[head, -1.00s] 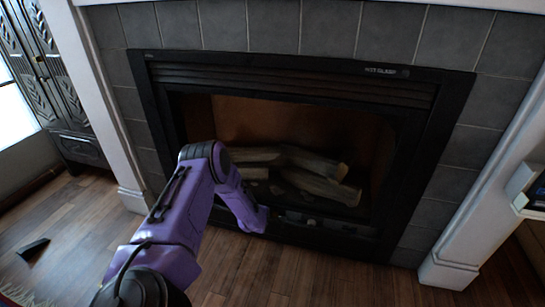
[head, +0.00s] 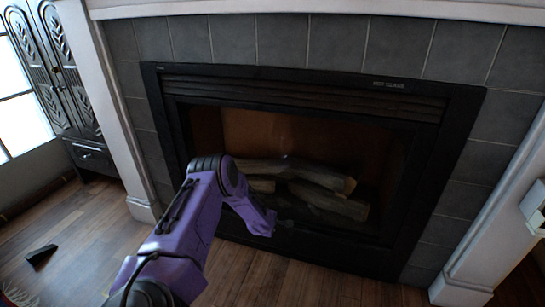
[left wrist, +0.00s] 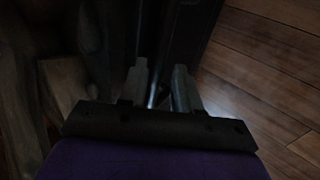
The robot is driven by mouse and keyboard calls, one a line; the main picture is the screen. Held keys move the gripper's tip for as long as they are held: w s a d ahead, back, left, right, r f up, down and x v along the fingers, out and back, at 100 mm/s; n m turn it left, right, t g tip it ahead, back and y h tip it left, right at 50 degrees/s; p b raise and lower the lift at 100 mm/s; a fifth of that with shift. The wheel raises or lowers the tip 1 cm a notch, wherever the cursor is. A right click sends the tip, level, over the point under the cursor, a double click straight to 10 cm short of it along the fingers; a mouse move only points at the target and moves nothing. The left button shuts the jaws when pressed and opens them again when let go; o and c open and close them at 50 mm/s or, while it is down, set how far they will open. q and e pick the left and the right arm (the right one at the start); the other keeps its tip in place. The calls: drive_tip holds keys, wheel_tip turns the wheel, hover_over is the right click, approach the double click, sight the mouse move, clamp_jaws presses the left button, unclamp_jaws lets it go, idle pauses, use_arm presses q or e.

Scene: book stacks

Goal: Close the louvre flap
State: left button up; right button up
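The black fireplace insert (head: 465,140) has dark horizontal louvre slats (head: 300,98) along its top. A dark lower strip (head: 335,249) runs under the log opening. I cannot tell for sure which part is the louvre flap or how far it stands open. My left gripper (head: 283,224) is low in front of the opening, close to the lower strip. In the left wrist view its two fingers (left wrist: 160,90) stand apart, with a dark edge and a thin shiny line between or behind them. Contact is too dark to tell. My right gripper is out of view.
Logs (head: 300,180) lie inside the opening. Grey tiles (head: 280,38) and a white surround (head: 115,120) frame the insert. A dark carved cabinet (head: 70,80) stands at the left. The wooden floor (head: 270,275) in front is mostly clear, with a small dark object (head: 41,254) at left.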

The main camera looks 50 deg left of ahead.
use_arm(q)
drive_tip(key=shift+f, duration=0.15)
drive_tip(key=p+v, duration=0.5)
drive_tip(key=v, duration=0.5)
drive_tip(key=shift+s+r, duration=0.2)
drive_tip(key=shift+r, duration=0.1)
